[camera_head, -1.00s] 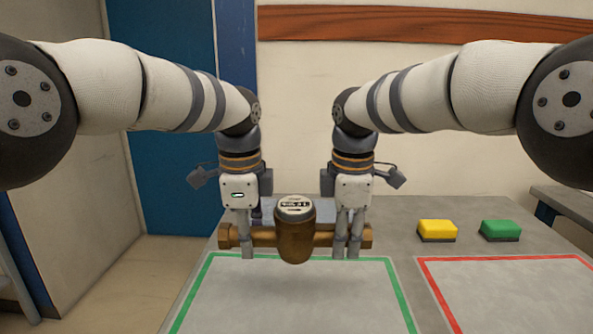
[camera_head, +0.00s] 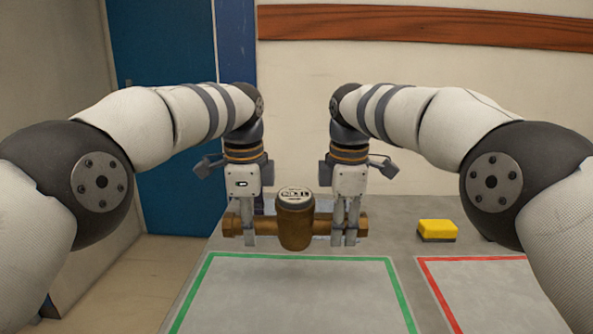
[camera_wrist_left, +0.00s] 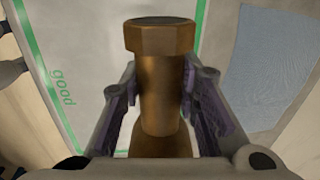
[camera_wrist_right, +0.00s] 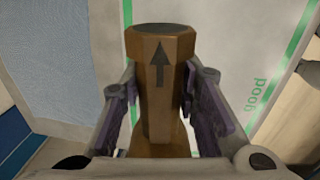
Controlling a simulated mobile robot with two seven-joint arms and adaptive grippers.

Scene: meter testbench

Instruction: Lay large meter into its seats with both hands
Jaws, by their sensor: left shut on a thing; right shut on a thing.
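The large meter (camera_head: 296,222) is a brown, bronze-coloured body with a round dial on top and a pipe end on each side. It hangs level between my grippers, above the bench near the far edge of the green outline. My left gripper (camera_head: 247,238) is shut on its left pipe end, which also shows between the fingers in the left wrist view (camera_wrist_left: 163,85). My right gripper (camera_head: 345,238) is shut on its right pipe end, which carries a dark arrow in the right wrist view (camera_wrist_right: 158,95). The seats cannot be made out.
A green-outlined area (camera_head: 207,262), marked "good" in the wrist views, lies empty on the grey bench. A red-outlined area (camera_head: 470,258) is to its right. A yellow block (camera_head: 437,230) stands behind it. A blue-grey mat (camera_wrist_left: 265,65) shows in the left wrist view.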

